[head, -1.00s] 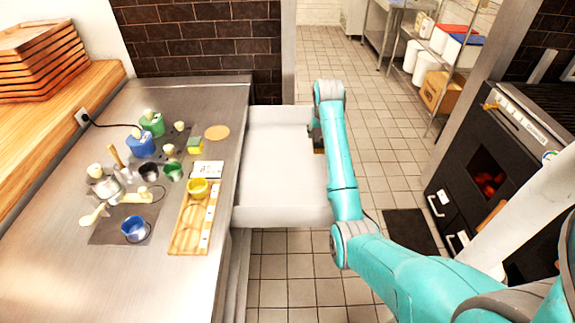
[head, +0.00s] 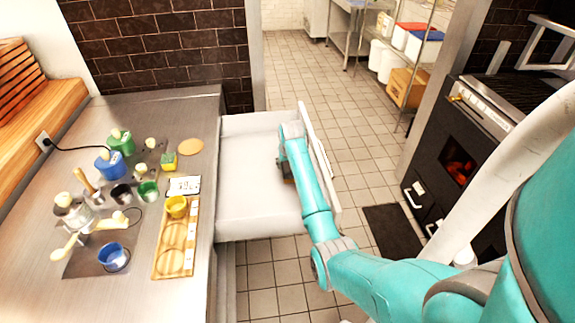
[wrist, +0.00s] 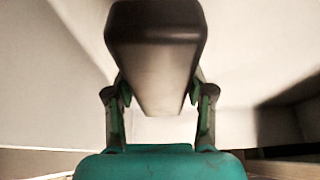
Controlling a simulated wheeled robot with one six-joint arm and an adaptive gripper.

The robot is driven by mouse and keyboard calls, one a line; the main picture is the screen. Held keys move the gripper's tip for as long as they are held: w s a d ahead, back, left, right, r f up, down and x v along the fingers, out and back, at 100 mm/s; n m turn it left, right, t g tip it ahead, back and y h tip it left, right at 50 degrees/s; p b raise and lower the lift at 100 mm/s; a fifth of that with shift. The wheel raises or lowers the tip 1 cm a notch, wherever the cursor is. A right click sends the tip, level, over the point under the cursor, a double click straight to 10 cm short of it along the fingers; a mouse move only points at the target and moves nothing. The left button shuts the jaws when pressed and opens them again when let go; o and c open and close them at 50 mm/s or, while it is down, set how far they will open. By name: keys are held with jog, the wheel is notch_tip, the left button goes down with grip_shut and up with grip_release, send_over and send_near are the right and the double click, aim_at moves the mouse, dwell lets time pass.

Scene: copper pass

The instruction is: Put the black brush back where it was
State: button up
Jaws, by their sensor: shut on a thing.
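The black brush (wrist: 155,22) fills the upper middle of the wrist view, with a black end and a paler, blurred underside. My gripper (wrist: 160,88) is shut on it, one finger on each side. In the head view my arm hides most of the gripper and brush. A small dark part shows beside the arm, over the right part of an open white drawer (head: 245,175). Pale drawer walls surround the brush in the wrist view. I cannot tell whether the brush touches the drawer floor.
The drawer stands out from the steel counter (head: 115,290). On the counter are a wooden tray (head: 160,262) with a yellow cup (head: 177,206), a blue cup (head: 113,257) and several bottles and pots. An oven (head: 447,165) stands right. The drawer's left part looks empty.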

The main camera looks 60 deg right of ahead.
jog(key=shift+f, duration=0.3)
jog(key=o, duration=1.1)
jog(key=shift+f, duration=0.1)
jog(key=v, duration=1.2)
